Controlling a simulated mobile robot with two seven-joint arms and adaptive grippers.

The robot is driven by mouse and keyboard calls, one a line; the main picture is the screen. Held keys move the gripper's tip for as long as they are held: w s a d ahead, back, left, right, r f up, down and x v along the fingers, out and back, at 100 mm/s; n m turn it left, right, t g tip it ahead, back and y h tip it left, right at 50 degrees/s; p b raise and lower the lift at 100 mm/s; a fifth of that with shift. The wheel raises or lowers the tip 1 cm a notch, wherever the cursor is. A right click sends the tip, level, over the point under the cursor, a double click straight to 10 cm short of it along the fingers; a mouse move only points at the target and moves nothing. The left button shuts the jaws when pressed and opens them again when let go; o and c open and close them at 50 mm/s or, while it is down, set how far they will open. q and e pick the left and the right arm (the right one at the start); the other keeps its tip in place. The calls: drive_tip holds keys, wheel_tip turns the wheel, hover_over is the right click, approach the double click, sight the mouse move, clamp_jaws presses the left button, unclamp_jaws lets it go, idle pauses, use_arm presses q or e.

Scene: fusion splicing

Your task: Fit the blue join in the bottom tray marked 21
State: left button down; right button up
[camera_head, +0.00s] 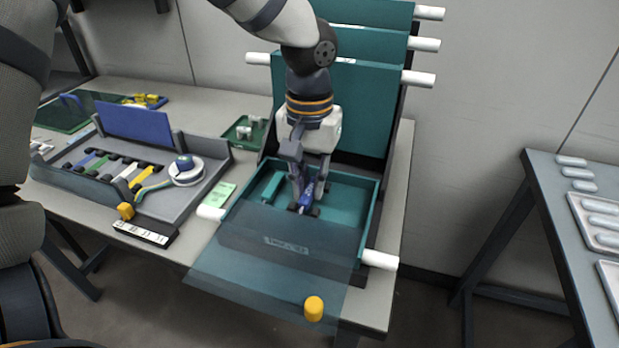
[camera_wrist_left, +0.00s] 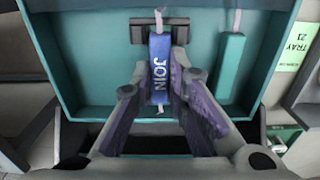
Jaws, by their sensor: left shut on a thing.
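The blue join (camera_head: 307,194) lies within the teal bottom tray (camera_head: 366,205). It also shows in the left wrist view (camera_wrist_left: 159,68) with the word JOIN along it and a pale fibre at each end. My left gripper (camera_head: 306,182) reaches down into the tray and is shut on the join. In the left wrist view its purple-grey fingers (camera_wrist_left: 163,95) stand on both sides of the join. A dark holder (camera_wrist_left: 140,20) is at the join's far end; I cannot tell whether the join is seated in it. My right gripper is not in view.
A teal block (camera_wrist_left: 230,62) is in the tray beside the join. A clear cover (camera_head: 260,265) with a yellow knob (camera_head: 314,308) hangs open in front. A green TRAY 21 card (camera_head: 217,195) lies left. More teal trays (camera_head: 345,95) stand upright behind.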

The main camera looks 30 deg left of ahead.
sight(309, 189)
use_arm(q)
drive_tip(key=shift+f, duration=0.2)
drive_tip(key=c, duration=1.6)
unclamp_jaws()
wheel_tip(309, 189, up, 13)
drive_tip(key=shift+r, duration=0.1)
